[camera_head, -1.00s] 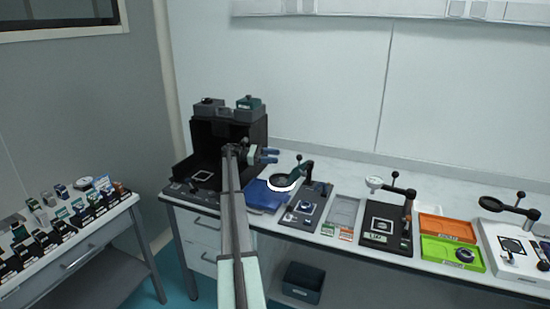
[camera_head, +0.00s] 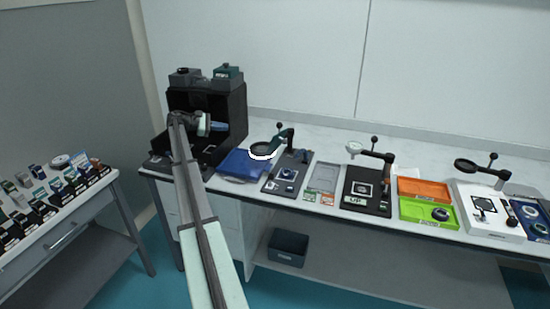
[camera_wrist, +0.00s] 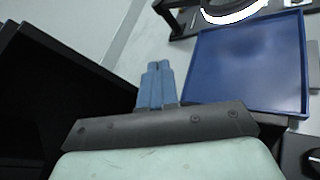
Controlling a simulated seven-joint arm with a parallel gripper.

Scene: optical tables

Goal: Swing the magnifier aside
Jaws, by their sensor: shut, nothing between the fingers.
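A magnifier with a bright white ring (camera_head: 262,152) sits on a dark teal jointed arm with a black knob. It hangs between the blue tray (camera_head: 237,165) and a dark base plate (camera_head: 270,186) with small parts on it. In the wrist view part of the white ring (camera_wrist: 232,14) shows at the top edge, above the blue tray (camera_wrist: 250,62). My gripper (camera_head: 219,126) is left of the magnifier, in front of the black box, and apart from the ring. Its blue fingers (camera_wrist: 154,68) are together and empty in the wrist view.
An open black box (camera_head: 238,112) stands close behind and left of my gripper. A side table (camera_head: 75,225) holds several small items.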

